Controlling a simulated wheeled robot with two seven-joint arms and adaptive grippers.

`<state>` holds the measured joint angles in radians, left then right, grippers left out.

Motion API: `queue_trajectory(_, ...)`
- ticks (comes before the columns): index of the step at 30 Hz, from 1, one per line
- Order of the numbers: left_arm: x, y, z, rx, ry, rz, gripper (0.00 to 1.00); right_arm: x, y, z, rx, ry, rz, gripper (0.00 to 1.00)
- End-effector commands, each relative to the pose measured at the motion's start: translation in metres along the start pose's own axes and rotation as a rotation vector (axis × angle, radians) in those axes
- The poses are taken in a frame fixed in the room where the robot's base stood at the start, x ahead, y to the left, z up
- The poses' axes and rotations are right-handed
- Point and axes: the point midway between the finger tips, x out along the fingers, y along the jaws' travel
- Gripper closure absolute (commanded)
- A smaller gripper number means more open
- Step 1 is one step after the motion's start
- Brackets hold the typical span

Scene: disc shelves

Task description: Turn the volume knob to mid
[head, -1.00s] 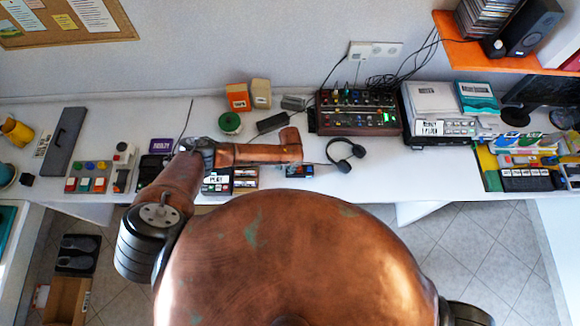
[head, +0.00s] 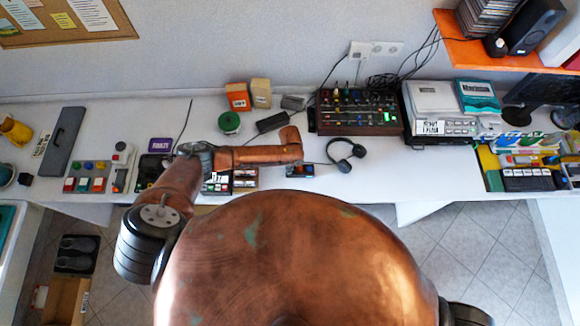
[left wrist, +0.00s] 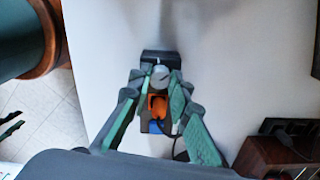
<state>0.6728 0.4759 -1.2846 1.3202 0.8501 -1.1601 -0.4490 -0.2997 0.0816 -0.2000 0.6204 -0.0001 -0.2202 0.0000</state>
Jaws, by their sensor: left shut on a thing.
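The volume knob (left wrist: 160,77) is a round grey knob with a pale pointer line, on a small black device (left wrist: 160,57) with an orange part below it. In the left wrist view the pointer line runs roughly up the picture. My left gripper (left wrist: 161,80) is shut on the knob, one fingertip on each side. In the head view the small device (head: 300,171) lies near the table's front edge, just below the end of my left arm. The knob and fingertips are not clear there. My right gripper is out of view.
Black headphones (head: 345,155) lie just right of the device. A mixer-like panel (head: 357,112) with many knobs stands behind. A black adapter (head: 273,122), a green spool (head: 229,122) and small boxes are behind the arm.

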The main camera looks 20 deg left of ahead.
Motion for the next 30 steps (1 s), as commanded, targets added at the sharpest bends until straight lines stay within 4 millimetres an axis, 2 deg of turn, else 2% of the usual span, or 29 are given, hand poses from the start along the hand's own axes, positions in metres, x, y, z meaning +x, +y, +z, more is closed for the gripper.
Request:
queue_trajectory(15,0.001,0.0,0.0,0.463,0.001,0.001,1.0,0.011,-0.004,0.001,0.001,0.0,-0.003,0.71)
queue_trajectory(22,0.0,0.0,0.0,0.603,0.001,0.0,1.0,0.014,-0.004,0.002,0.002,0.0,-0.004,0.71)
queue_trajectory(30,0.0,0.0,0.0,0.684,0.001,0.0,1.0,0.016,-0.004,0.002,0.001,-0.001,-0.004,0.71)
